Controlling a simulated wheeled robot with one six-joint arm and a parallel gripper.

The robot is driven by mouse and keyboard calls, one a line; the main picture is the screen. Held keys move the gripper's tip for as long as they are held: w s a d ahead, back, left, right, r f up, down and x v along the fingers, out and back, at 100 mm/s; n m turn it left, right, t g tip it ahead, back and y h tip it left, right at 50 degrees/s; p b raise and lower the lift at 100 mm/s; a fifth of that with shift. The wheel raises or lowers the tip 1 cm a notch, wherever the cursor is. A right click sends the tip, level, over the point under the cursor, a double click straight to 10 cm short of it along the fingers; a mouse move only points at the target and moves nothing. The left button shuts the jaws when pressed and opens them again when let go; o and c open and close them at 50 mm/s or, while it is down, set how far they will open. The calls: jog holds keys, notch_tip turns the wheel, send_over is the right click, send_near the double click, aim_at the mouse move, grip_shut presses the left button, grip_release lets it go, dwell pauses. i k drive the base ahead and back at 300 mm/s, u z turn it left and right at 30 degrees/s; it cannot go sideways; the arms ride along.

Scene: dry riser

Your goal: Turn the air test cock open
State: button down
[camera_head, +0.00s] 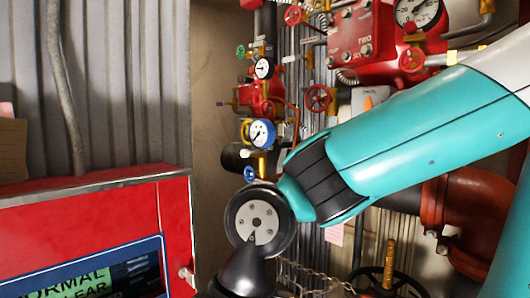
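My teal arm reaches in from the right and ends at a dark wrist joint low in the middle. My gripper is not visible; the dark link below the wrist leaves the bottom edge. Behind the wrist, small valves and gauges line a vertical pipe. They include a blue handle (249,174), a yellow handle (246,131), a green handwheel (240,51) and a red handwheel (318,98). A blue-rimmed gauge (262,133) sits beside the yellow handle. I cannot tell which of these is the air test cock, or whether my arm hides it.
A red cabinet (110,185) with a display panel (85,275) stands at the lower left before corrugated metal. A red valve body (360,42) with a large gauge (418,12) is at the top right. A large red pipe (465,220) and a chain (315,273) are lower right.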

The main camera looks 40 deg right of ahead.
aim_at(247, 176)
jog(key=k, duration=1.2)
jog(key=z, duration=0.3)
jog(key=i, duration=0.65)
jog(key=z, duration=0.1)
